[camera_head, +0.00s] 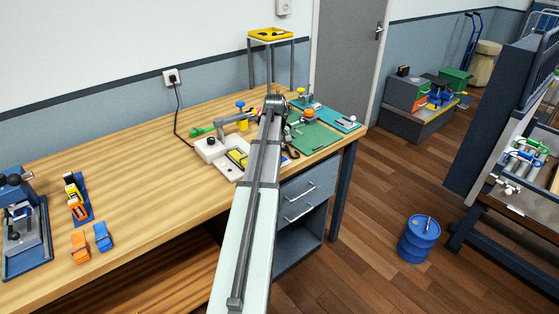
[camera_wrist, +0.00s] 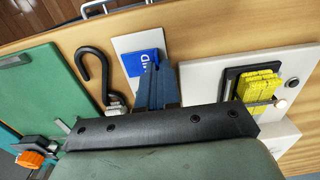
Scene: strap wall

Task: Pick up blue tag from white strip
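The blue tag (camera_wrist: 142,63) with white lettering lies on the white strip (camera_wrist: 125,44) in the wrist view. My gripper (camera_wrist: 156,64) has its dark blue fingers pointing at the tag, and their tips overlap its right part. The fingers look close together, but I cannot make out the gap between them or whether they touch the tag. In the head view my arm's end (camera_head: 275,103) is over the far right part of the workbench and hides the tag and the strip.
On the right a white base (camera_wrist: 215,75) carries a black holder with yellow pieces (camera_wrist: 258,90). The workbench (camera_head: 130,165) has bare wood at its middle left.

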